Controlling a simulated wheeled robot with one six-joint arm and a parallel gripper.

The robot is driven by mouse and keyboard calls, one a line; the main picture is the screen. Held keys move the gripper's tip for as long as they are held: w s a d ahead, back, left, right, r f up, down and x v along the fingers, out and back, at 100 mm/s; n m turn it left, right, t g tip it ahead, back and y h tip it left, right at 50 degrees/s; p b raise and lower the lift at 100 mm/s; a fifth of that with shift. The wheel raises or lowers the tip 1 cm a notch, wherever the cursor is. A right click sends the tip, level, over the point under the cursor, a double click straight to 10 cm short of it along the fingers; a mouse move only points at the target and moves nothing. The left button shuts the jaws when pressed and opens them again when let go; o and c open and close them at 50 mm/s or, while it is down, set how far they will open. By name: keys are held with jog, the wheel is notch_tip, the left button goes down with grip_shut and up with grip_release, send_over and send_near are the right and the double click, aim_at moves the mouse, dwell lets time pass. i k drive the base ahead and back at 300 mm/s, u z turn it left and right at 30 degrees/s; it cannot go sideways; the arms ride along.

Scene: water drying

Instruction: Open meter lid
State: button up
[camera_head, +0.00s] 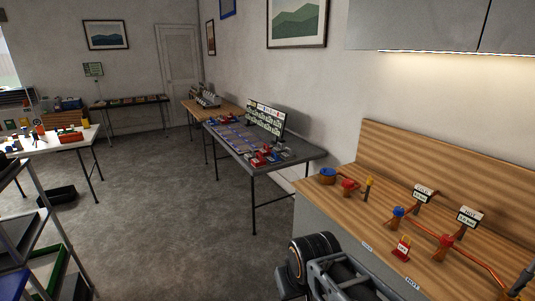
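On the wooden counter (352,213) at the right stand small fittings that could be meters. A blue-topped round one (328,173) and a red-topped round one (348,185) sit near its far left corner. A blue part (398,211) and a red part (446,240) sit on copper-coloured pipes farther right. I cannot tell which of these is the meter, or whether any lid is open. A black and grey part of my arm shows at the bottom, in front of the counter. No fingertips show, so my gripper is not in view.
Small signs (423,193) (468,216) stand above the pipes. A red tagged block (402,248) sits near the counter's front edge. A grey table (290,160) with a display board stands behind, a shelf rack (52,230) at the left. The floor (165,225) between is open.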

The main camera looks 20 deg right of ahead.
aim_at(329, 172)
jog(key=z, duration=0.1)
jog(key=i, duration=2.5)
jog(key=z, duration=0.05)
